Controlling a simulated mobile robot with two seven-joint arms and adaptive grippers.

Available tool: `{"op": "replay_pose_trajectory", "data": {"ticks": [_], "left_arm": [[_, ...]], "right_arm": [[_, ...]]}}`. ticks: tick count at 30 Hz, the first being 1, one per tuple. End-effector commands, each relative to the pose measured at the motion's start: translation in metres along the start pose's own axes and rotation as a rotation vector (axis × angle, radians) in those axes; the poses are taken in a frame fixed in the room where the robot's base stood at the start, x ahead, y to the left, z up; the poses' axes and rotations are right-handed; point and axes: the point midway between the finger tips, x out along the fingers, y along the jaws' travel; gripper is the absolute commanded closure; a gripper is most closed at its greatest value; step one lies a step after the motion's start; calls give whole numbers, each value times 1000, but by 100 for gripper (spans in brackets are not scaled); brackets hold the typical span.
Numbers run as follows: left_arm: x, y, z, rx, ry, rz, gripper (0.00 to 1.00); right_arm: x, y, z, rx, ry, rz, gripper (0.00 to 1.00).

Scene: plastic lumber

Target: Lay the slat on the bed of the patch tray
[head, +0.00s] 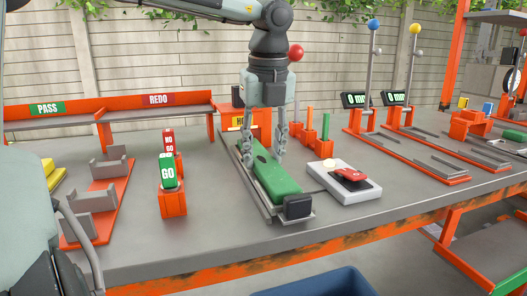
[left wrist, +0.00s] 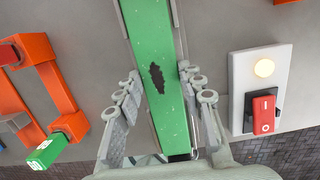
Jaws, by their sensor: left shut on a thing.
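The slat (head: 277,182) is a long green board with a dark ragged patch, which shows in the left wrist view (left wrist: 150,35). It lies lengthwise along the grey metal patch tray (head: 254,194), which has a black block (head: 297,207) at its near end. I cannot tell whether its underside touches the bed. My left gripper (head: 265,155) points down from above, shut on the slat with a finger on each long side. The fingers also show in the left wrist view (left wrist: 160,78). The bed under the slat is mostly hidden. My right gripper is not in view.
A white switch box (head: 342,184) with a red rocker stands close right of the tray. An orange GO gauge block (head: 172,200) stands to the left. Orange upright posts (head: 309,125) stand behind. Two orange measuring rails (head: 418,157) lie farther right. The front table strip is clear.

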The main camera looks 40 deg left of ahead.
Motion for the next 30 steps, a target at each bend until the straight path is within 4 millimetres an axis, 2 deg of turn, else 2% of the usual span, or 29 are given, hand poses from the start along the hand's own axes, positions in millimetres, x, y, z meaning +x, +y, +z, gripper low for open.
{"op": "replay_pose_trajectory", "data": {"ticks": [4, 5, 10, 18, 22, 26, 30], "left_arm": [[4, 0, 0, 0, -1, -1, 98], [2, 0, 0, 0, -1, -1, 60], [2, 0, 0, 0, -1, -1, 38], [3, 0, 0, 0, 0, 1, 38], [-4, 0, 0, -1, -2, -1, 38], [-25, 0, 0, -1, -5, -3, 38], [-56, -1, 0, -3, -5, -3, 38]], "right_arm": [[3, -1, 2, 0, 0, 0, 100], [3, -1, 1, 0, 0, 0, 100], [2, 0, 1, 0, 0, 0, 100], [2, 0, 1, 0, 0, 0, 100], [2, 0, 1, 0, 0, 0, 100], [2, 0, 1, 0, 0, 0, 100], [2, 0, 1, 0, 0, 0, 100]]}}
